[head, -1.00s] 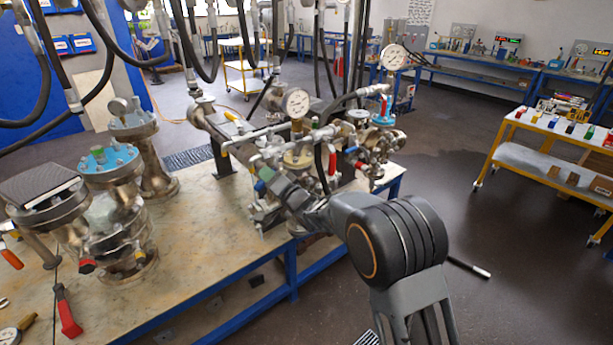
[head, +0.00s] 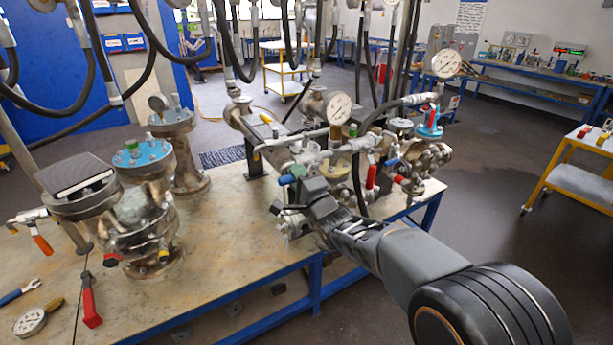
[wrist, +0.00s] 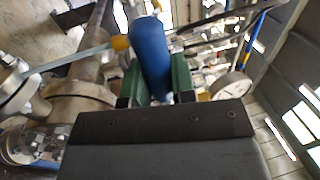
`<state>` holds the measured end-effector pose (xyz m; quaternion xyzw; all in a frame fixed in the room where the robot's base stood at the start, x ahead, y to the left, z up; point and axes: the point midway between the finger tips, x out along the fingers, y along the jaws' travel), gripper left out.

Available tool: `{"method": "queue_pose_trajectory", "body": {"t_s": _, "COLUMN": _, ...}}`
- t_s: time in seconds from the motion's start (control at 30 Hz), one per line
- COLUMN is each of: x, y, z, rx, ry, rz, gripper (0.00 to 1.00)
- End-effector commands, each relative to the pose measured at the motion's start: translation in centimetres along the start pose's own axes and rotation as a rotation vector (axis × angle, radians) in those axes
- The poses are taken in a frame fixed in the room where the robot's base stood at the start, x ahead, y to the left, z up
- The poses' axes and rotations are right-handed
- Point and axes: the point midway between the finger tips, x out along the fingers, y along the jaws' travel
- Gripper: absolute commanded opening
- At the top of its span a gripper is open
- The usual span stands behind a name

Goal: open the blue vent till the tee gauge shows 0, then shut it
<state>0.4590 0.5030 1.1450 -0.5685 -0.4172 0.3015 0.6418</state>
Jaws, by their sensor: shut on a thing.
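The blue vent handle (wrist: 150,50) stands between my gripper's green-lined jaws in the wrist view. My gripper (wrist: 157,82) is shut on it. In the head view the blue handle (head: 286,180) shows just left of my gripper (head: 301,180), low on the front of the manifold. One round white dial gauge (head: 338,108) stands upright above the manifold, and another gauge (head: 446,63) stands farther right. I cannot tell which is the tee gauge, and the needles are too small to read. A dial also shows in the wrist view (wrist: 231,86).
Flanged vessels (head: 150,215) with blue tops stand left on the bench (head: 225,235). Black hoses hang overhead. A loose red-handled tool (head: 90,302) lies at front left.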

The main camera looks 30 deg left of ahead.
Motion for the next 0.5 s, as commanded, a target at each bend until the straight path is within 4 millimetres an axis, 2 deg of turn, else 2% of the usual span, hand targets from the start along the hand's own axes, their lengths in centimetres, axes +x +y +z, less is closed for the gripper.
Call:
{"method": "queue_pose_trajectory", "body": {"t_s": 0.03, "x": 0.20, "y": -0.59, "z": 0.08, "rx": 0.006, "ry": 0.000, "rz": -0.012, "gripper": 0.00}}
{"method": "queue_pose_trajectory", "body": {"t_s": 0.43, "x": 0.21, "y": -0.78, "z": -0.03, "rx": 0.012, "ry": 0.004, "rz": -0.016, "gripper": 0.00}}
{"method": "queue_pose_trajectory", "body": {"t_s": 0.47, "x": 0.20, "y": -0.78, "z": -0.05, "rx": 0.012, "ry": 0.004, "rz": -0.016, "gripper": 0.27}}
{"method": "queue_pose_trajectory", "body": {"t_s": 0.5, "x": 0.20, "y": -0.76, "z": -0.05, "rx": 0.011, "ry": 0.004, "rz": -0.016, "gripper": 0.31}}
